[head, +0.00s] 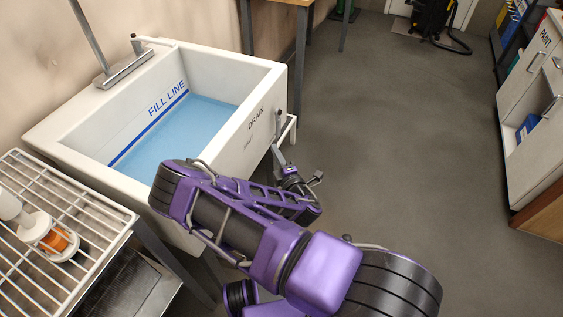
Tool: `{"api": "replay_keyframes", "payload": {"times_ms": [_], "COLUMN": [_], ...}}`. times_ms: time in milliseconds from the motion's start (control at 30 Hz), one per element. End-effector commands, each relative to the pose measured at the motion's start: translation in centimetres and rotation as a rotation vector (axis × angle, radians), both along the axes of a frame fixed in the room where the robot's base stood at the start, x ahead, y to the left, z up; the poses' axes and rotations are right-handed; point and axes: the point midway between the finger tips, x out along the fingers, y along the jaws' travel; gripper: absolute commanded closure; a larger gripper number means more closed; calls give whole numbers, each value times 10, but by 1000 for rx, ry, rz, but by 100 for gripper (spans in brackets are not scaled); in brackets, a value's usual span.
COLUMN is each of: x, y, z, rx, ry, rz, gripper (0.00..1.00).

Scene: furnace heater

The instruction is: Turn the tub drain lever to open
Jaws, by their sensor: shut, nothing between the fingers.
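The white tub (245,58) stands at the left, with blue water below a blue FILL LINE mark on its inner wall. The word DRAIN is on its right-hand side. The small grey drain lever (279,117) is on that side near the right corner, roughly upright; its exact angle is too small to tell. My gripper (278,153) is shut and empty, just below the lever near the tub's outer side. Whether it touches the lever or the tub I cannot tell. My purple arm hides part of the tub's lower front.
A faucet (125,70) is on the tub's back left rim. A white wire rack (95,215) with a white and orange item stands at the front left. Cabinets (530,110) line the right. The grey floor between is clear.

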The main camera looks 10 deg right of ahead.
Motion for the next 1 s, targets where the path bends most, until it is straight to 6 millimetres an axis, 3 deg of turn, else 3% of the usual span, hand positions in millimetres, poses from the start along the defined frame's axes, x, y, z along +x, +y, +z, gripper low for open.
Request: {"api": "replay_keyframes", "payload": {"times_ms": [133, 300, 867, 1000], "x": [31, 49, 60, 71], "y": [5, -12, -20, -28], "z": [-2, -4, -6, -10], "rx": [1, -1, 1, 1], "ry": [-1, 1, 1, -1], "rz": [1, -2, -1, -3], "gripper": [100, 100, 100, 100]}}
